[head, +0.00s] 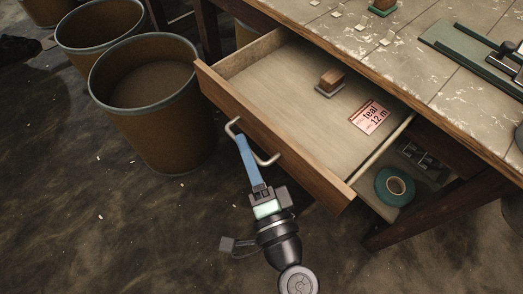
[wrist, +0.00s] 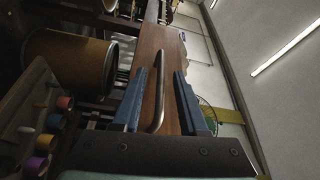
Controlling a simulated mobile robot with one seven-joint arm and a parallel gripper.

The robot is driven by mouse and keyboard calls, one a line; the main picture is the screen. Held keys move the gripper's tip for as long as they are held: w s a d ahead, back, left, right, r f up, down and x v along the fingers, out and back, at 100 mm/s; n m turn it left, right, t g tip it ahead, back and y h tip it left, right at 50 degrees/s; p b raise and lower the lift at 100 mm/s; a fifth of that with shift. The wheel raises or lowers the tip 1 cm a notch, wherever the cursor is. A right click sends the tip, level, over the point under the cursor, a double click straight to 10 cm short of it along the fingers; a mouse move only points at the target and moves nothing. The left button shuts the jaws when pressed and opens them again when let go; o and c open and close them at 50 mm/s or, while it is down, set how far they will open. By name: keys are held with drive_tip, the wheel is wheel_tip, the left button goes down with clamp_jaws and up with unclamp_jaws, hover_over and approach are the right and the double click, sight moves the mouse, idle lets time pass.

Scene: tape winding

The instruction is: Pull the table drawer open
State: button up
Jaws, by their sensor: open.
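The wooden table drawer (head: 315,166) stands pulled out from the table, with its inside showing in the head view. Its curved metal handle (head: 266,160) is on the front panel. My gripper (head: 241,142), with blue fingers, reaches up to the handle. In the wrist view the handle (wrist: 157,90) lies between the two parted fingers of my gripper (wrist: 159,84). The fingers are open, and I see no clear grip on the bar. The drawer front (wrist: 148,48) is behind the handle there.
In the drawer lie a small block with a wooden top (head: 331,80) and a pink label reading "teal 12 m" (head: 370,117). A teal tape roll (head: 395,186) sits on a lower shelf at right. Brown bins (head: 155,115) stand close left of the drawer. The floor in front is mostly clear.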

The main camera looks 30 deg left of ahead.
drive_tip(key=p+v, duration=0.1)
drive_tip(key=v, duration=1)
